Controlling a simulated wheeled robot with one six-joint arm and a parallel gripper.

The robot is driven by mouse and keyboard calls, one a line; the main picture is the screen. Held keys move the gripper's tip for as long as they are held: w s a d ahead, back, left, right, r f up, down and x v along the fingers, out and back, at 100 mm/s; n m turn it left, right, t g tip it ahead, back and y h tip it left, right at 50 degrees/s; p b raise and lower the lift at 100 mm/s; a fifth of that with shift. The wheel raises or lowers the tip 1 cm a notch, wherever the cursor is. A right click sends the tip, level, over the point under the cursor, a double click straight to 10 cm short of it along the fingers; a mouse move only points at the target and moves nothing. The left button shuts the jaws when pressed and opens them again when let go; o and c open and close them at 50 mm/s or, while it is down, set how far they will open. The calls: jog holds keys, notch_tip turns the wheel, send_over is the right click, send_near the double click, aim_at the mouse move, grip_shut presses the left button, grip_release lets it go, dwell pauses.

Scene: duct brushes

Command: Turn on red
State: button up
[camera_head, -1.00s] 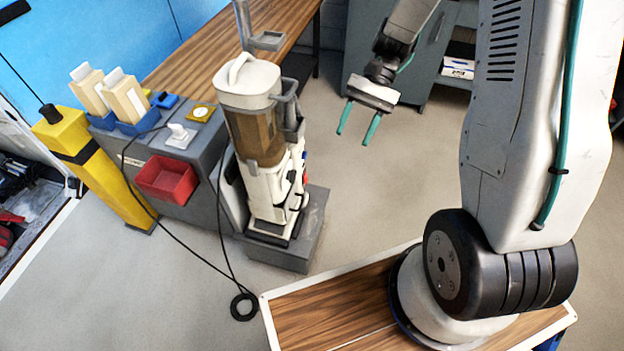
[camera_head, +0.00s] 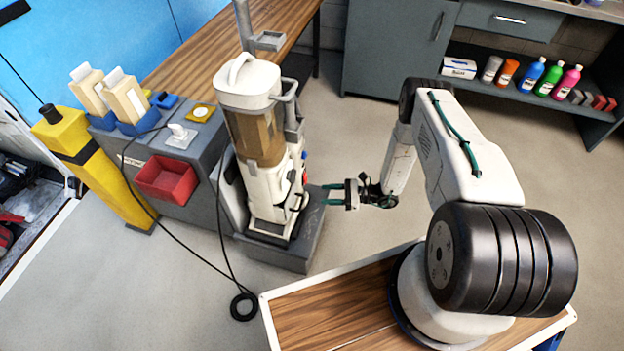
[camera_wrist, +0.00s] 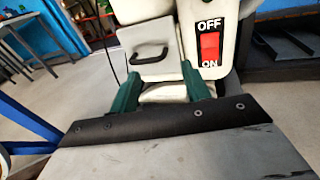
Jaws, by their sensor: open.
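The red switch (camera_wrist: 210,46) sits on a white panel of the upright vacuum-like machine, with "OFF" printed above it and "ON" below. In the head view a small bit of red (camera_head: 305,177) shows on the right side of the white machine (camera_head: 262,150). My gripper (camera_head: 330,194) is open and empty, to the right of the machine's lower body and pointing at it. In the wrist view its green fingers (camera_wrist: 165,92) are spread apart, below and left of the switch. I cannot tell whether they touch the machine. A drawer with a black handle (camera_wrist: 149,54) shows left of the switch.
The machine stands on a grey base (camera_head: 285,255). Left of it are a grey cabinet (camera_head: 190,150) with a red bin (camera_head: 165,178) and a yellow post (camera_head: 95,165). A black cord (camera_head: 225,235) runs to the floor. A shelf with bottles (camera_head: 550,78) stands at the back right.

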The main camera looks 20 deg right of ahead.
aim_at(306, 178)
jog(key=w+d+f+m+t+h, duration=0.1)
jog(key=w+d+f+m+t, duration=0.15)
jog(key=w+t, duration=0.2)
jog(key=x, duration=0.7)
jog(key=shift+w+a+r, duration=0.1)
jog(key=shift+w+r, duration=0.2)
jog(key=shift+w, duration=0.2)
